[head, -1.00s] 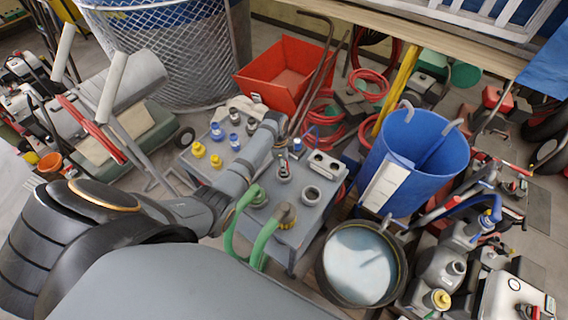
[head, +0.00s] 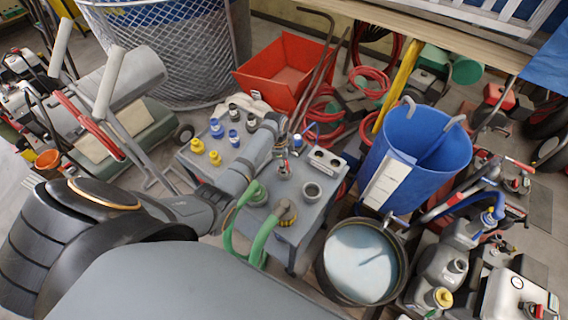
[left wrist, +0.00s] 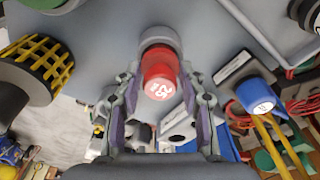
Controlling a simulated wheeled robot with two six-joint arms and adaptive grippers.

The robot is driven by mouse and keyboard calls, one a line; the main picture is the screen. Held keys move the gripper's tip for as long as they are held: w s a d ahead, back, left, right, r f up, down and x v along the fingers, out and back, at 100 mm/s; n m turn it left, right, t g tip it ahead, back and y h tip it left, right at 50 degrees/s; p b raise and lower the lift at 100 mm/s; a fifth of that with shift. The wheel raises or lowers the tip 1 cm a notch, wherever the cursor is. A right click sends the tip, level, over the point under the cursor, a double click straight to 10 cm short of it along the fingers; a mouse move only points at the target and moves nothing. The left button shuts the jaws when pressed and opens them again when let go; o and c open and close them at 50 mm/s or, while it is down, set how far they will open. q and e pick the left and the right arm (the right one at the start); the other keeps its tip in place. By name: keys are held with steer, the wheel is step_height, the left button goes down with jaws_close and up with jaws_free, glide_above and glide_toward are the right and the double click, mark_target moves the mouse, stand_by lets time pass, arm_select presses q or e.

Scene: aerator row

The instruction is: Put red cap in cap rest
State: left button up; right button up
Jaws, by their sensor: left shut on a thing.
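My left gripper (left wrist: 160,100) is shut on the red cap (left wrist: 161,77), which has a white mark on its face. In the head view the left gripper (head: 283,166) is small above the grey cart top. A grey round piece (left wrist: 158,36) stands directly behind the cap in the wrist view; I cannot tell whether they touch. I cannot tell which piece is the cap rest. My right gripper is not in view.
On the cart are a grey block with two holes (head: 325,159), a yellow-and-black fitting (head: 288,211), green hoses (head: 262,240) and several blue, yellow and dark caps. A blue bin (head: 420,150) and a round basin (head: 361,262) stand to the right.

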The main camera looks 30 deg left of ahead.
arm_select(q)
steer(key=shift+f, duration=0.45)
steer(key=o, duration=1.2)
steer(key=shift+r, duration=0.1)
steer(key=r, duration=0.4)
steer(key=a+r, duration=0.1)
steer(key=r, duration=0.6)
steer(key=shift+s+a+r, duration=0.15)
steer(key=shift+s+r, duration=0.15)
steer(key=shift+r, duration=0.05)
